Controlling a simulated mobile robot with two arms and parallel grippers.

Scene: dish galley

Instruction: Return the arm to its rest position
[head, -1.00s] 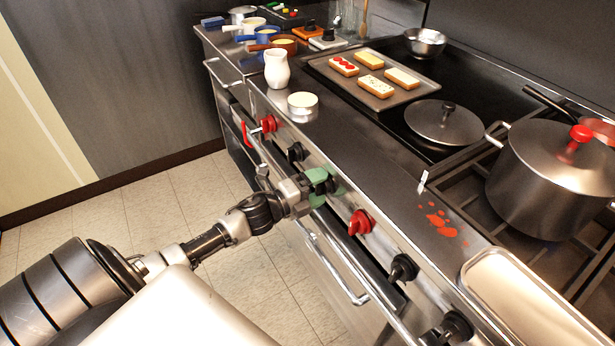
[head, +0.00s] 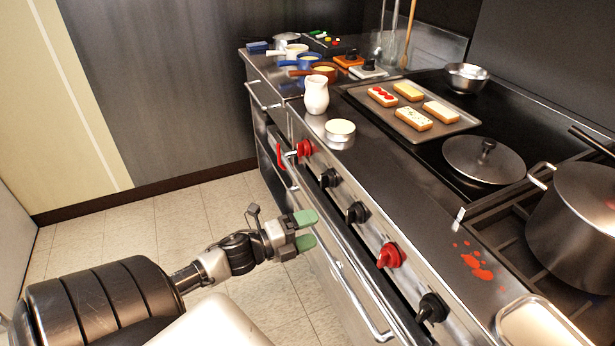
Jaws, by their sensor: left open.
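My left gripper (head: 307,231) with green finger pads is open and empty. It is in front of the stove's knob panel, clear of the knobs in the picture. Near it on the panel are a black knob (head: 357,212) and a red knob (head: 391,255). Another black knob (head: 329,178) and a red knob (head: 304,149) sit farther along. My left arm reaches in from the lower left over the floor. My right gripper is not in view.
A long oven handle (head: 350,284) runs just right of my gripper. Red spill marks (head: 476,265) lie on the front edge. The floor (head: 150,235) at left is clear.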

